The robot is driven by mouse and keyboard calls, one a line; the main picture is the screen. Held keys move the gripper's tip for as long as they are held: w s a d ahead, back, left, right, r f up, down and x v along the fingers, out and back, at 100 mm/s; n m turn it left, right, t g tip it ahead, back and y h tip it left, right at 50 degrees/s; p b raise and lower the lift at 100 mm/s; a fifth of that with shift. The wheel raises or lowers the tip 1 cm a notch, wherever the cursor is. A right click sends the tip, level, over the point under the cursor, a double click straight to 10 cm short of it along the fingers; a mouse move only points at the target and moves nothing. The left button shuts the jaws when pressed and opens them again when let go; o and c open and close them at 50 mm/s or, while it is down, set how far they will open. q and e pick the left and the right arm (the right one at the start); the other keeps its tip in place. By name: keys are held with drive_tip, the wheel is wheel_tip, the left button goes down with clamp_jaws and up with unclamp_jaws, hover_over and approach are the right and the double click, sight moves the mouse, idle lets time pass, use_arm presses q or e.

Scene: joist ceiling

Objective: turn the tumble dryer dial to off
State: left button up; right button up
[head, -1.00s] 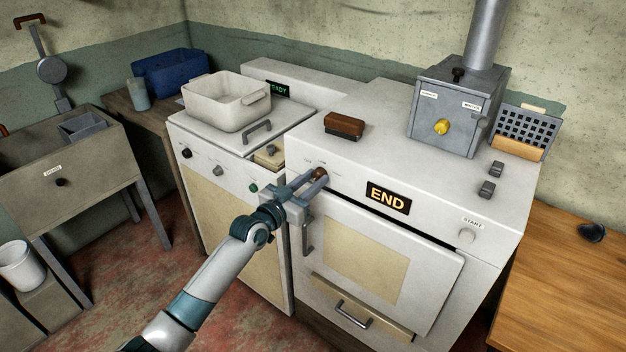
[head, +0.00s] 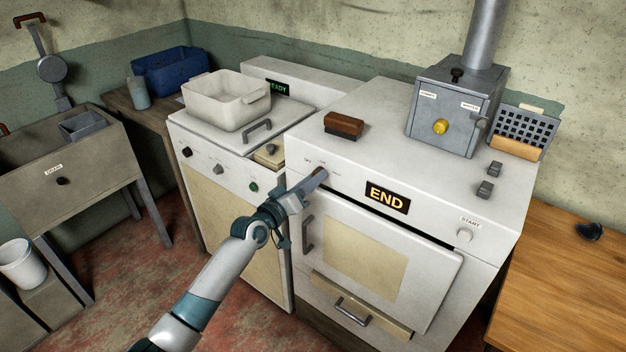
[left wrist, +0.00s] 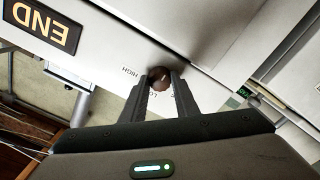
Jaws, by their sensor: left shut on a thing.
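The tumble dryer (head: 440,250) is the white machine with a lit END display (head: 387,198) and a door below it. Its brown dial (head: 320,172) is at the left of the front panel, mostly hidden by my left gripper (head: 312,181). In the left wrist view the round dial (left wrist: 159,74) sits between the two fingertips of the left gripper (left wrist: 161,82), which is shut on it. The label HIGH shows left of the dial and part of another label below it. The dial's pointer direction is too small to tell. My right gripper is out of view.
A START button (head: 465,235) is at the right of the panel. The door handle (head: 308,235) is just below the gripper. A brown brush (head: 344,125) and a grey metal box (head: 455,108) stand on top. The washer (head: 215,180) with a white tub (head: 226,101) adjoins on the left.

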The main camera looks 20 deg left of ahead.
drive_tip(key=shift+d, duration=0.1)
use_arm(q)
drive_tip(key=o, duration=1.1)
drive_tip(key=shift+c, duration=0.2)
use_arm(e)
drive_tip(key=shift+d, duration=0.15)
use_arm(q)
drive_tip(key=b+v, duration=0.3)
drive_tip(key=v, duration=1.4)
drive_tip(key=shift+s, duration=0.2)
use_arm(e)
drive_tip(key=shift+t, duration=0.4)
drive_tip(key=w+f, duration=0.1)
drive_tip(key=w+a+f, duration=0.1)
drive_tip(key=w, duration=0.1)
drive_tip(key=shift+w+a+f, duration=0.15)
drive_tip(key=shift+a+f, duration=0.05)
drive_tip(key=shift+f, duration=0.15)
use_arm(q)
drive_tip(key=shift+a, duration=0.15)
